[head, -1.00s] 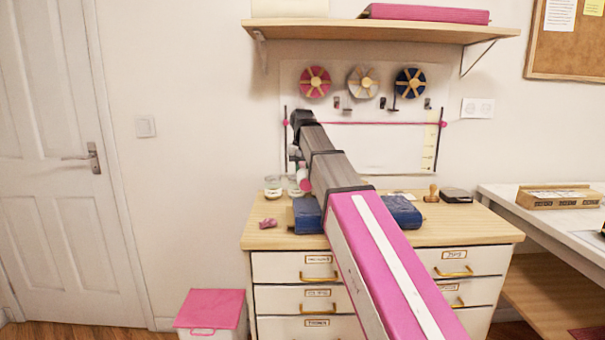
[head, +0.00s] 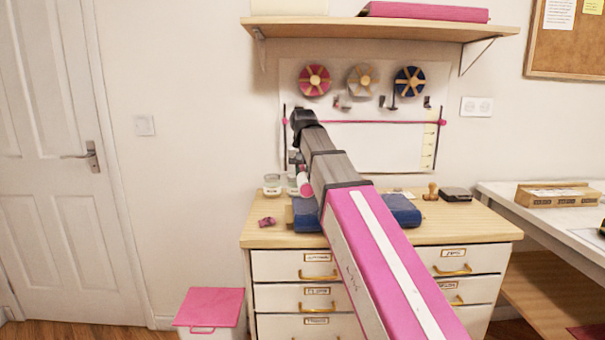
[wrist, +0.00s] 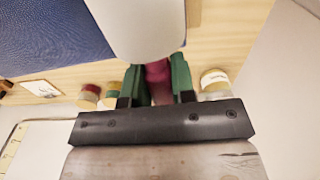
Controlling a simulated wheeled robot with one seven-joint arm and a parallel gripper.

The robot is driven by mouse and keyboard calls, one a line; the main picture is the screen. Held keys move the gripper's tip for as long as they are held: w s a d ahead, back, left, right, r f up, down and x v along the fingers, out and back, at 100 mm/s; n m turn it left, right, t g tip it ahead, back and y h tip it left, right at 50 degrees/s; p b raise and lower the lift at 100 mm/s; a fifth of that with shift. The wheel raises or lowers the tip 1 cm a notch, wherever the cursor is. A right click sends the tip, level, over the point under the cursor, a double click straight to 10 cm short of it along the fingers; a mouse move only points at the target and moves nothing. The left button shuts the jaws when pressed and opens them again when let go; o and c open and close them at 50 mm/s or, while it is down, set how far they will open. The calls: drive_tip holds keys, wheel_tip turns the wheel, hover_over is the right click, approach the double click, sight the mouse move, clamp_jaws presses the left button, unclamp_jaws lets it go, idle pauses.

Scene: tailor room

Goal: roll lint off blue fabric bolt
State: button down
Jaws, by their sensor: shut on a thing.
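The blue fabric bolt (head: 307,216) lies on the wooden top of the drawer cabinet, its middle hidden behind my arm. Its dark blue surface also fills the upper left of the wrist view (wrist: 45,35). My gripper (wrist: 156,82) has green fingers shut on the pink handle of the lint roller. The lint roller's white head (wrist: 135,25) points up in the wrist view, beside and partly over the edge of the bolt. I cannot tell whether it touches the bolt. In the head view, my arm hides most of the gripper, near the bolt's left part.
Glass jars (head: 272,185) stand behind the bolt at the left. A small pink item (head: 267,221) lies left of the bolt. A stamp (head: 432,191) and a dark box (head: 456,194) stand at the right. A shelf (head: 380,30) hangs above.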

drive_tip(key=shift+s+d, duration=0.15)
drive_tip(key=shift+s, duration=2.1)
drive_tip(key=shift+s, duration=0.1)
